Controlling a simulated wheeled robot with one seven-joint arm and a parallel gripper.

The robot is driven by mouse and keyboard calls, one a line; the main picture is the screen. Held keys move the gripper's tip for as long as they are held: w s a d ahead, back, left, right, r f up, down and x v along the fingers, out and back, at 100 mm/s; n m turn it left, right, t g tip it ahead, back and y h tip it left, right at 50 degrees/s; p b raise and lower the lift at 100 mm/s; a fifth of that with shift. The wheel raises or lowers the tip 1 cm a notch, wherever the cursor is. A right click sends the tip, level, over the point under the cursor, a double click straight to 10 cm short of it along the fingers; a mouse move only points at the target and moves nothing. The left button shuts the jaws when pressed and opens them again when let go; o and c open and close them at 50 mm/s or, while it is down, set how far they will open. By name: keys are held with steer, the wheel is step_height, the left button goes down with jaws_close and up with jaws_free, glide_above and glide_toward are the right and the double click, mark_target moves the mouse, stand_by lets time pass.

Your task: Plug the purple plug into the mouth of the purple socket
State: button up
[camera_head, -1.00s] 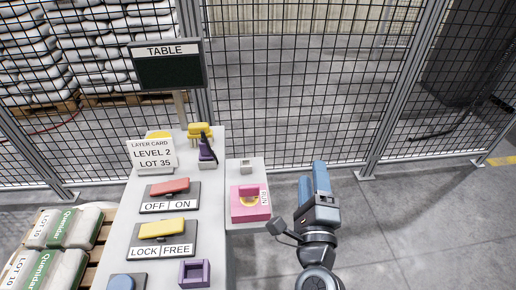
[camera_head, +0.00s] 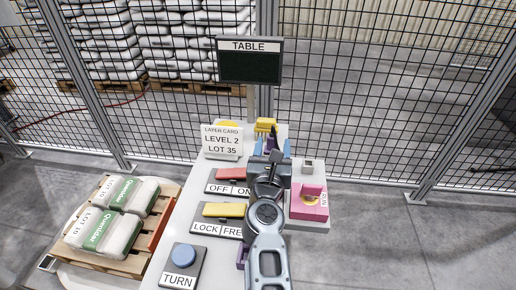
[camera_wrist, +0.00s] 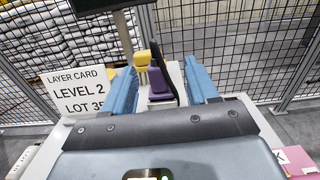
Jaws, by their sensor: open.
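The purple plug (camera_wrist: 160,86) shows in the wrist view between my two open blue fingers, with a gap on each side. A dark slanted part rises along its right. My gripper (camera_head: 272,148) is over the far end of the table in the head view, and there the plug (camera_head: 270,144) is mostly hidden behind it. I cannot tell how far the fingers reach around it. The purple socket (camera_head: 240,257) is at the near right edge of the table, mostly covered by my arm. Its mouth is hidden.
A yellow piece (camera_wrist: 143,59) stands just behind the plug. The layer card (camera_head: 222,141) stands to the left. Red (camera_head: 230,174) and yellow (camera_head: 222,210) handles, a blue knob (camera_head: 184,255) and a pink box (camera_head: 308,203) are nearby. A sign (camera_head: 249,60) rises behind.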

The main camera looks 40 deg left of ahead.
mark_target(272, 139)
steer(key=shift+a+f+m, duration=0.25)
steer(key=shift+f+m, duration=0.05)
steer(key=shift+f, duration=0.05)
steer(key=b+x, duration=0.1)
steer(key=x, duration=0.1)
steer(key=b+x, duration=0.1)
steer(key=x, duration=0.1)
steer(key=b+x, duration=0.2)
steer(key=shift+a+f, duration=0.2)
steer(key=shift+f, duration=0.2)
steer(key=shift+w+a+r, duration=0.15)
steer(key=shift+w+a, duration=0.1)
steer(key=shift+w, duration=0.25)
steer(key=c, duration=1.1)
